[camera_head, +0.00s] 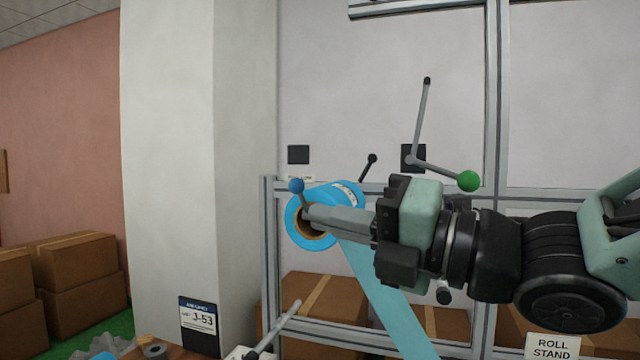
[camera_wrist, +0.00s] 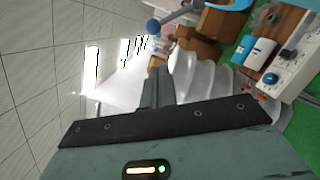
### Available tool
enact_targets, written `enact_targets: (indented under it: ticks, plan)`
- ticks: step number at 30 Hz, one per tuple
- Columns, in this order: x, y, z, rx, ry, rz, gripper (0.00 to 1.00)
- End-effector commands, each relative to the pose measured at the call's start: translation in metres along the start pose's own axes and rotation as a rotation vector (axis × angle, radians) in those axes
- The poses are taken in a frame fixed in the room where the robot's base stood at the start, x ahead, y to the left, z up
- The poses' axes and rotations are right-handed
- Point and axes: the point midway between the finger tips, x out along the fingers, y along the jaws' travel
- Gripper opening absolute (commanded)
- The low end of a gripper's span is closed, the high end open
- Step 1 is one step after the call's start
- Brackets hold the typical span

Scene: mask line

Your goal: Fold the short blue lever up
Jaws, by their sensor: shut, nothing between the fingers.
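The short blue lever (camera_head: 297,186) has a blue ball knob on a short grey rod, in front of the blue roll (camera_head: 293,226). In the head view its knob points up and slightly left. The rod's lower end is partly hidden by my gripper's fingertips. My gripper (camera_head: 309,215) is shut and empty, reaching left across the roll's open core, just below the knob. I cannot tell whether it touches the rod. In the wrist view the knob (camera_wrist: 153,26) is beyond my shut fingertips (camera_wrist: 158,70), with a gap in the picture.
A longer lever with a green knob (camera_head: 468,181) stands behind my wrist, and a black-knobbed lever (camera_head: 371,159) is above the roll. A blue web (camera_head: 392,305) runs down from the roll. Grey frame posts (camera_head: 268,270) and cardboard boxes (camera_head: 75,262) are nearby.

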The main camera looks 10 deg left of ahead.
Motion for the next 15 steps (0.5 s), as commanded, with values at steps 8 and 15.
enact_targets:
  ticks: [8,15]
  plan:
    - [0.029,0.003,0.024,0.003,0.001,-0.001,0.00]
    - [0.035,0.000,0.028,0.000,0.001,0.000,0.00]
